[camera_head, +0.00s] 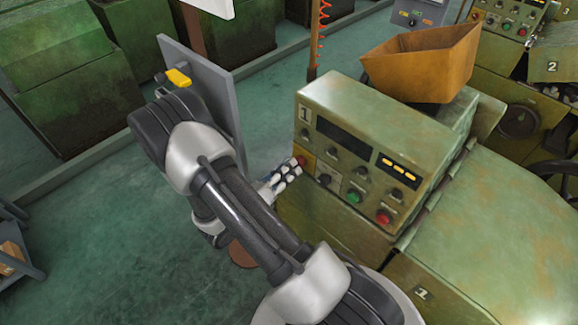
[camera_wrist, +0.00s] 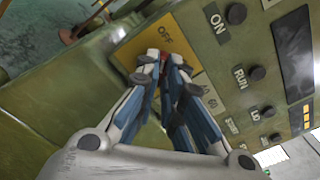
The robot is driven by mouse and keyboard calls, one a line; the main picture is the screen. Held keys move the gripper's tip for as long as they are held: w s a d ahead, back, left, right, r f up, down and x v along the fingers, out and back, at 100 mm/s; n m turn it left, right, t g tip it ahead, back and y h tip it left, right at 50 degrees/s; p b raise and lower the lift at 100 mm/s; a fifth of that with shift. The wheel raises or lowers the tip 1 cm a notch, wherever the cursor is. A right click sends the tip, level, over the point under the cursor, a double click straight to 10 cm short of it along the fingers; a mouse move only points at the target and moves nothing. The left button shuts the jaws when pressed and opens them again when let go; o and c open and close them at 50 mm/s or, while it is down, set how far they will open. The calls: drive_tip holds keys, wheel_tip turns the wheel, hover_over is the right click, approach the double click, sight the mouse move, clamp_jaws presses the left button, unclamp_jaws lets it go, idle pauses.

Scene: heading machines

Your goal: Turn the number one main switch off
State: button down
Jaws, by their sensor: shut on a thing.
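The green machine marked 1 (camera_head: 305,113) carries a control panel on its front. The number one main switch is a red knob (camera_head: 302,160) on a yellow plate at the panel's left edge. In the wrist view the yellow plate (camera_wrist: 180,40) reads OFF above the fingertips. My gripper (camera_head: 294,168) reaches the switch from the left. In the wrist view my gripper's (camera_wrist: 165,62) fingers are closed around the knob, which they almost wholly hide. I cannot tell which way the knob points.
Beside the switch are several black knobs (camera_head: 325,180), a green button (camera_head: 354,196) and a red button (camera_head: 383,216). An orange hopper (camera_head: 425,60) stands on top of the machine. A grey panel with a yellow handle (camera_head: 179,78) stands left, close to my arm. Green floor (camera_head: 110,220) is open at left.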

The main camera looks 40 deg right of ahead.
drive_tip(key=shift+n, duration=0.4)
drive_tip(key=c, duration=1.7)
unclamp_jaws()
drive_tip(key=shift+a, duration=0.1)
drive_tip(key=a, duration=0.8)
drive_tip(key=s+a, duration=0.1)
drive_tip(key=a, duration=0.2)
drive_tip(key=shift+a, duration=0.4)
